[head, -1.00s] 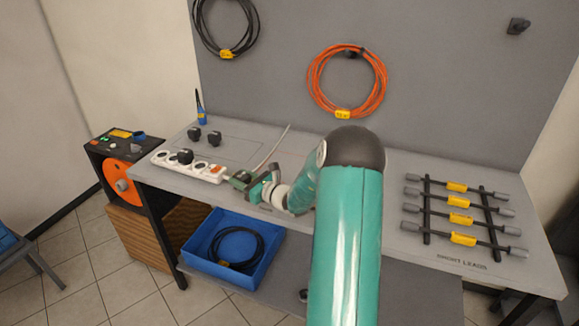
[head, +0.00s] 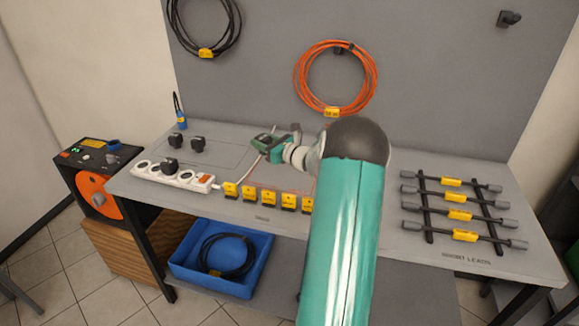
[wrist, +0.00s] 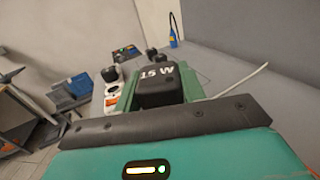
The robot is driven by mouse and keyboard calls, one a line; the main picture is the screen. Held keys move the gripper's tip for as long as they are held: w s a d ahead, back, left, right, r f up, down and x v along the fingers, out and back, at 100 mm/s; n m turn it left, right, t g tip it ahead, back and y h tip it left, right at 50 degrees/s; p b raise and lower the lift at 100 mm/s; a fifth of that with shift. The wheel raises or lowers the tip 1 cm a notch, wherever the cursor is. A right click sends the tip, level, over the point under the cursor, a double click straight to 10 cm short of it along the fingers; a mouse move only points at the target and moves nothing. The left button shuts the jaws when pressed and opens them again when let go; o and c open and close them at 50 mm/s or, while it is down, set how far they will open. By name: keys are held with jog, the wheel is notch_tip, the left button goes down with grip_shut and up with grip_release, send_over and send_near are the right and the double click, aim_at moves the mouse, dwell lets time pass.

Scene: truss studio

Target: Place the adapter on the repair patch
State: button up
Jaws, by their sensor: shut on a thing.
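My gripper (head: 264,142) is shut on a black adapter (wrist: 158,84) marked "15 W", which shows between the green jaws in the wrist view. In the head view the gripper hides most of the held adapter. It is above the grey bench, right of a thin-outlined rectangle (head: 222,149). I see no readable label on that rectangle, so I cannot tell for sure that it is the repair patch. Two black adapters (head: 190,142) stand on its left part. Another black adapter (head: 169,165) sits on the white power strip (head: 146,172).
Several yellow-tagged black pieces (head: 268,199) line the bench's front. Short leads (head: 459,214) lie on a rack at right. An orange cable coil (head: 335,112) hangs on the panel.

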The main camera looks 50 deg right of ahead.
jog(key=s+d+f, duration=0.3)
jog(key=s+d, duration=0.1)
jog(key=d, duration=0.1)
send_over(297, 174)
jog(key=f, duration=0.5)
jog(key=shift+w+a, duration=0.25)
jog(key=shift+w, duration=0.05)
jog(key=shift+s+d+f, duration=0.1)
jog(key=shift+d+f, duration=0.05)
jog(key=shift+f, duration=0.8)
jog(key=shift+s+d+f, duration=0.1)
jog(key=shift+d+f, duration=0.05)
jog(key=shift+f, duration=0.75)
jog(key=shift+f, duration=0.2)
jog(key=o, duration=1.1)
jog(key=shift+c, duration=0.2)
